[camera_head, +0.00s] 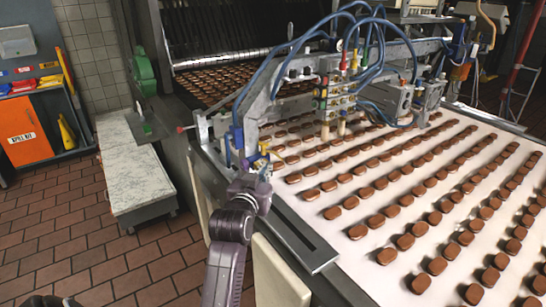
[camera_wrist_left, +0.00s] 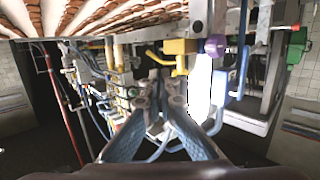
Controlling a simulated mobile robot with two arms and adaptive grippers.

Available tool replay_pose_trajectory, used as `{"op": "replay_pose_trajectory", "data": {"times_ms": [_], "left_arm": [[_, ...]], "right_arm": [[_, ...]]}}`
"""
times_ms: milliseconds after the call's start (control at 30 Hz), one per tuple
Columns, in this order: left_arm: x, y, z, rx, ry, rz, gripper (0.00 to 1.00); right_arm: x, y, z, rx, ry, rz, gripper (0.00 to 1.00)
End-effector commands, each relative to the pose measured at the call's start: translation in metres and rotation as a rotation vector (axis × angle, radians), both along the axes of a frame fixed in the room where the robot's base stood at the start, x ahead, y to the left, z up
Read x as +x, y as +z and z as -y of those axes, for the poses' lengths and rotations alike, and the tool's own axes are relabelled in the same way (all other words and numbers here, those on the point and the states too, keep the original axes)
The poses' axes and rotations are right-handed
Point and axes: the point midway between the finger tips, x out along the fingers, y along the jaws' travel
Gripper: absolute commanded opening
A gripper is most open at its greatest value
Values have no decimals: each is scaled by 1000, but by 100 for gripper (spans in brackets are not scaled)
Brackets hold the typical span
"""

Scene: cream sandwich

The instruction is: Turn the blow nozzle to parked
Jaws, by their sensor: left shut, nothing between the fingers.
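My left gripper (camera_head: 261,172) is at the near left end of the machine frame, by small blue and yellow fittings. In the left wrist view, its two blue-grey fingers (camera_wrist_left: 161,108) come together at the tips, shut and empty. A yellow fitting (camera_wrist_left: 178,55) with a bent arm shows just beyond the fingertips, beside a purple knob (camera_wrist_left: 215,46). A blue bent handle (camera_wrist_left: 234,82) is to the right of the fingers. I cannot tell for sure which of these is the blow nozzle, or how it is turned.
Rows of brown biscuits cover the white conveyor (camera_head: 312,220). A metal frame with blue hoses (camera_head: 372,40) crosses above it. A pale-topped bench (camera_head: 133,165) stands at the left, with an orange spill kit cabinet (camera_head: 25,130) behind. The tiled floor between is clear.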

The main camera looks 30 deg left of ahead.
Motion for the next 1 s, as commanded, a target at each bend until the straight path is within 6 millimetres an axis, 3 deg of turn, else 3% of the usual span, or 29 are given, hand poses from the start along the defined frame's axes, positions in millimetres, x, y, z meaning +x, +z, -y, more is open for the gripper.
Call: {"op": "replay_pose_trajectory", "data": {"times_ms": [200, 400, 600, 1000], "left_arm": [[37, -4, -13, 0, -1, -2, 0], [61, -9, -21, -2, -1, -2, 0], [72, -12, -25, 0, -1, -1, 0], [74, -13, -26, 0, -1, -1, 0]], "right_arm": [[0, 11, 1, -1, 0, 0, 0], [0, 18, 1, -1, 0, 0, 0], [0, 21, 1, -1, 0, 0, 0], [0, 20, -1, 1, -1, 0, 0]]}}
